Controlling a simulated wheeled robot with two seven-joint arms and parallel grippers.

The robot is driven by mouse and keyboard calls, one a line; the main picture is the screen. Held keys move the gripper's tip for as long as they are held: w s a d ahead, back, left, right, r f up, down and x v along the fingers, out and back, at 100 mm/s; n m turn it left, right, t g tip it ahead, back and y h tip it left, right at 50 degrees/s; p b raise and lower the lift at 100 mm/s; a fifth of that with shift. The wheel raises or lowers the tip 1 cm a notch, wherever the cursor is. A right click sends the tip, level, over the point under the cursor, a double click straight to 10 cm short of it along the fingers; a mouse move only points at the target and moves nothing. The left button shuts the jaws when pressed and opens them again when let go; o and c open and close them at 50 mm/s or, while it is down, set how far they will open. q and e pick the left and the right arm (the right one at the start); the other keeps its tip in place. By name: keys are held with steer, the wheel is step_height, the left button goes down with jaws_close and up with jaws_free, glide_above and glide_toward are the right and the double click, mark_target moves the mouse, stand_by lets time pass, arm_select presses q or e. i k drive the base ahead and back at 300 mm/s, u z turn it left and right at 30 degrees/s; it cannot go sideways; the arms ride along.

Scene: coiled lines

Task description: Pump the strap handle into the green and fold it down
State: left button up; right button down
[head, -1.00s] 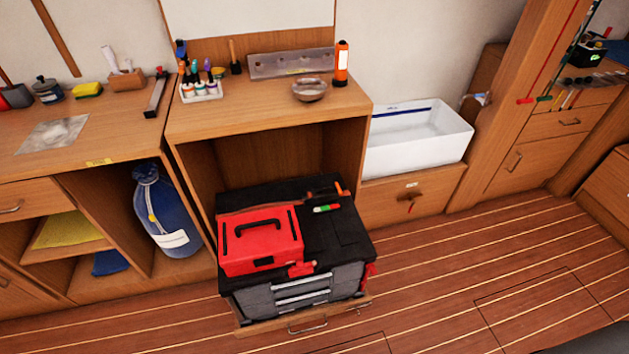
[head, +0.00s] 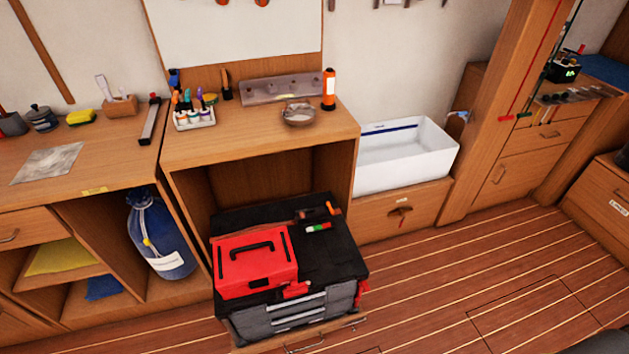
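A red toolbox (head: 256,272) with a black carry handle sits on the left part of a black-topped grey drawer chest (head: 345,255). On the chest top, right of the toolbox, lies a small dark lever-like piece with an orange end (head: 329,208), which may be the strap handle. Just in front of it is a small indicator-like piece (head: 318,227) with green, white and red parts. They are too small to tell the handle's angle or the reading. Neither of my grippers is in view.
The chest stands before an open wooden cabinet (head: 195,142) with bottles and a bowl on top. A white basin (head: 400,165) is to the right. A blue bag (head: 158,235) sits in the left shelf. The plank floor (head: 440,275) at right is mostly clear.

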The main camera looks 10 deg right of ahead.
mark_target(320, 210)
steer(key=u, duration=3.7)
steer(key=k, duration=2.4)
steer(key=z, duration=1.95)
